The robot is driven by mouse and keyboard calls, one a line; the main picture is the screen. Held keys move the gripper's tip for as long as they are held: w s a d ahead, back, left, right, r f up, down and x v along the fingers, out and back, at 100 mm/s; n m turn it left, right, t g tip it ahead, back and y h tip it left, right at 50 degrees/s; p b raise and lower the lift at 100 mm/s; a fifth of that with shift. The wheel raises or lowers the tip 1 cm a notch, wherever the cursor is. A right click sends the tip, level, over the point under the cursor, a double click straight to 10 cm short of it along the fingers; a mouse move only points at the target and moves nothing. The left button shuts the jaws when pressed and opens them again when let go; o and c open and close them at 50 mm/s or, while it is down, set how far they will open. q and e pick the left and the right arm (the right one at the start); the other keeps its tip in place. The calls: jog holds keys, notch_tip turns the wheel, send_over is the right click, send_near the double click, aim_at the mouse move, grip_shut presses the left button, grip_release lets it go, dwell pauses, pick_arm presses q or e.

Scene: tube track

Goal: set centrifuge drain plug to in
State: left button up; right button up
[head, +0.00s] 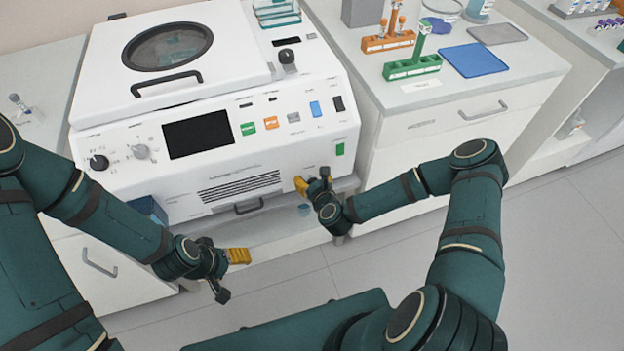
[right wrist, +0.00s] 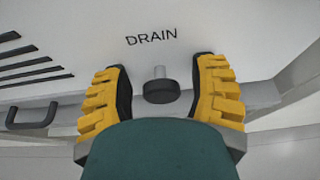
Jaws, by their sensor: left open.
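The centrifuge (head: 215,85) is a large white machine with a round lid window and a front panel. Its drain plug (right wrist: 161,92) is a dark round knob on a short pale stem, standing out from the panel below the word DRAIN. My right gripper (right wrist: 160,95) is open, with one yellow-padded finger on each side of the plug and a gap to it on both sides. In the head view my right gripper (head: 312,181) is at the panel's lower right and hides the plug. My left gripper (head: 231,275) is open and empty, low in front of the machine.
A dark handle (head: 249,206) and vent slots (head: 240,187) are left of the drain area. Right of the machine, a counter (head: 520,85) holds a green rack (head: 412,69), an orange rack (head: 388,42) and a blue mat (head: 473,60). The floor in front is clear.

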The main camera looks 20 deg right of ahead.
jog(key=shift+s+f, duration=0.1)
jog(key=shift+f, duration=0.05)
jog(key=shift+s, duration=0.1)
jog(key=shift+s, duration=0.2)
jog(key=v, duration=1.1)
jog(key=shift+s+r, duration=0.2)
jog(key=shift+r, duration=0.05)
jog(key=s+a+n+g+y, duration=0.1)
jog(key=s+a+n+g, duration=0.1)
jog(key=n, duration=0.9)
jog(key=s+a+n+g+y, duration=0.1)
jog(key=s+n+g, duration=0.3)
jog(key=n, duration=0.7)
jog(key=s+a+f+n+g+y, duration=0.1)
jog(key=s+a+n+g, duration=0.2)
jog(key=n, duration=0.9)
jog(key=a+g, duration=0.1)
jog(key=g, duration=0.1)
jog(key=shift+g, duration=0.4)
